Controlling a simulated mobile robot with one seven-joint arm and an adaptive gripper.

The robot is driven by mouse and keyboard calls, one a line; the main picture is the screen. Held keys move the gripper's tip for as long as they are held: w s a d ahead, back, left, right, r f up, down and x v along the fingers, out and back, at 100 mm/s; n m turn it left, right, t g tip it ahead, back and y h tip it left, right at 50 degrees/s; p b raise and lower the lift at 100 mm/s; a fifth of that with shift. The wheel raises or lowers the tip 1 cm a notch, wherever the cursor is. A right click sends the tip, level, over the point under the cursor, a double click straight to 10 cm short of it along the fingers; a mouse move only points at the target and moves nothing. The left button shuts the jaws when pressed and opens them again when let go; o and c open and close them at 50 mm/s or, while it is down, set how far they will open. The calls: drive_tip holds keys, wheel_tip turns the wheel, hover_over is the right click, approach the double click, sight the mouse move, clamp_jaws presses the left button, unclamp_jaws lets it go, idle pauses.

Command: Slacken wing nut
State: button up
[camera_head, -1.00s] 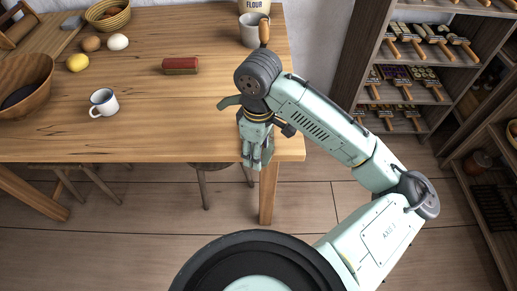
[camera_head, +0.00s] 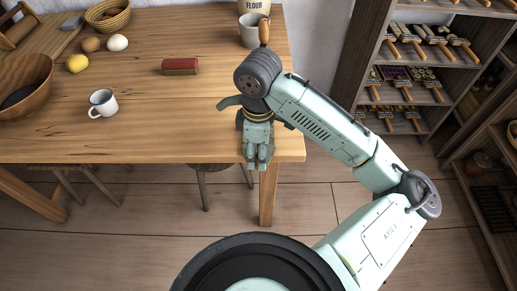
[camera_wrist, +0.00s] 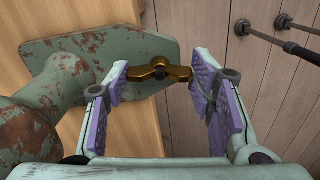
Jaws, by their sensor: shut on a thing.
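The brass wing nut (camera_wrist: 160,71) shows in the wrist view against a worn green metal plate (camera_wrist: 62,45) with rust patches. My gripper (camera_wrist: 160,88) has its purple-padded fingers on either side of the wing nut, shut on its two wings. In the head view my gripper (camera_head: 257,160) points down at the table's front edge, near the right corner. The wing nut is hidden there. A green spout (camera_head: 230,102) and a wooden handle (camera_head: 264,32) show beside my arm, which covers what lies between them.
The wooden table (camera_head: 150,130) holds a white mug (camera_head: 103,103), a red-and-green block (camera_head: 181,66), a lemon (camera_head: 78,63) and a wooden bowl (camera_head: 22,85), all left of my arm. A stool (camera_head: 205,175) stands under the table. Shelves (camera_head: 410,95) rise at right.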

drive_tip(key=o, duration=1.2)
drive_tip(key=shift+c, duration=0.2)
drive_tip(key=shift+r, duration=3.75)
